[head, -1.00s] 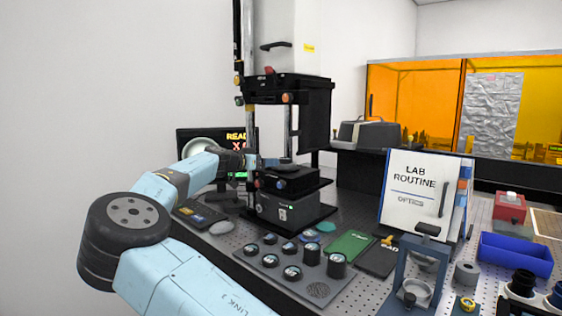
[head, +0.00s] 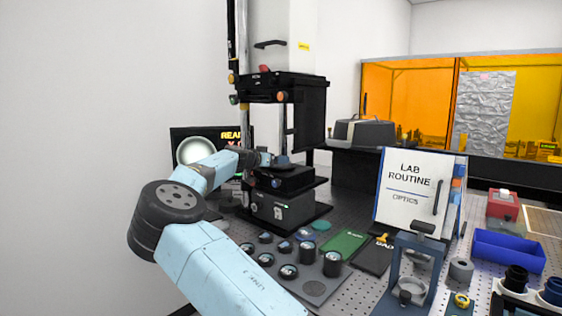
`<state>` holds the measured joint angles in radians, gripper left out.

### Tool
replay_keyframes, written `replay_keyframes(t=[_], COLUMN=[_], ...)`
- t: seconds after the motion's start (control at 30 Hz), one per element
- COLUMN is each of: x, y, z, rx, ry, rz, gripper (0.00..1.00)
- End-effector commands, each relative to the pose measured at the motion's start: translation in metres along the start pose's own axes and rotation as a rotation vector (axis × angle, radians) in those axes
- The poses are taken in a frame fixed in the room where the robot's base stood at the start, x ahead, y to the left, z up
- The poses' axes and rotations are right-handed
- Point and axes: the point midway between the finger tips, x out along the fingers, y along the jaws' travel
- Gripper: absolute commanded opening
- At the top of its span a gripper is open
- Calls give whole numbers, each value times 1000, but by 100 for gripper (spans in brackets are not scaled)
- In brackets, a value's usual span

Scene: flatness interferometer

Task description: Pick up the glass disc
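My gripper (head: 266,159) is at the end of my blue arm, beside the stage (head: 284,178) of the black interferometer. Its fingers are too small and dark to tell open from shut. A dark round piece (head: 283,161) sits on top of the stage, close to the gripper; I cannot tell whether they touch or whether this is the glass disc. A grey tray (head: 313,288) on the bench holds several small dark round pieces with pale or blue tops. A flat teal disc (head: 321,225) lies behind the tray. No clear glass disc can be picked out for certain.
The interferometer's black head (head: 285,85) hangs over the stage. A monitor (head: 196,150) stands behind my arm. A green card (head: 345,243), a "LAB ROUTINE" board (head: 408,182), a blue-grey stand (head: 396,273) and a blue bin (head: 508,250) crowd the right side of the bench.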

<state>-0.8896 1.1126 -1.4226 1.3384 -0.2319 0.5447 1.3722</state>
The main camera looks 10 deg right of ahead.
Motion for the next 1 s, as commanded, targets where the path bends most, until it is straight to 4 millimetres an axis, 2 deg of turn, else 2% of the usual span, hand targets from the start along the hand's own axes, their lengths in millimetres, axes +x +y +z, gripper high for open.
replay_keyframes(t=[0.13, 0.4, 1.0], x=[12, 14, 15], y=[0, 0, 1], z=[0, 0, 1], rx=[0, 0, -1], ry=[0, 0, -1], rz=[0, 0, 2], gripper=[89, 89, 32])
